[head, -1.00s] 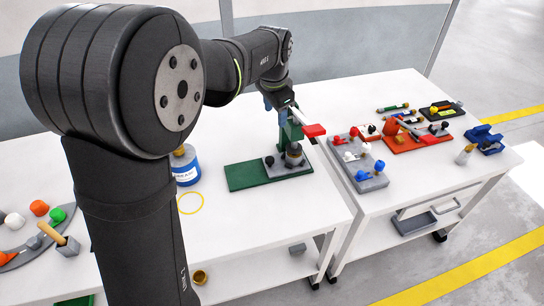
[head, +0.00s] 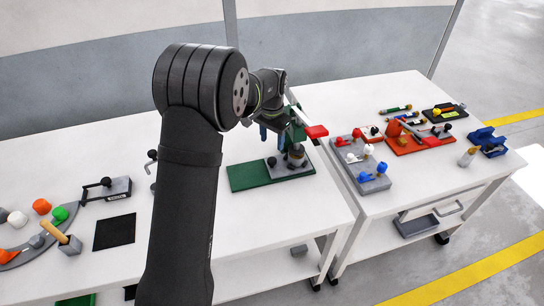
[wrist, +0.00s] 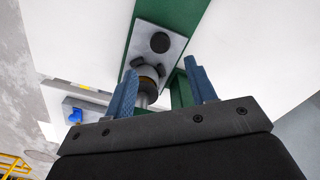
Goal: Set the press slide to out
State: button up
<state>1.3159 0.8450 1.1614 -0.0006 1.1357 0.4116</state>
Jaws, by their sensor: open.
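The press has a green base plate (head: 248,177), a green upright column (head: 293,131) and a lever with a red grip (head: 316,131). Its slide is a grey plate (head: 283,173) on the base, carrying a black knob (head: 271,161) and a dark round holder with a brass-coloured part (head: 296,151). In the wrist view the slide (wrist: 176,36) with its knob (wrist: 160,42) lies beyond my fingertips. My gripper (wrist: 161,66) is open, with blue fingers and nothing held. In the head view my gripper (head: 266,134) is beside the column, partly hidden by my arm.
The right table holds a grey block with red, white and blue knobs (head: 360,160), a red fixture (head: 405,139) and a blue block (head: 487,141). A black mat (head: 114,232) and a curved grey rack (head: 35,238) lie at the left. My arm covers the middle-left tabletop.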

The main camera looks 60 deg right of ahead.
aim_at(272, 160)
notch_tip(272, 160, down, 8)
jog(key=shift+f, duration=0.15)
dwell(0.3)
grip_shut()
jog(key=w+a, duration=1)
jog(key=shift+w+a, duration=0.1)
jog(key=shift+w, duration=0.05)
grip_release()
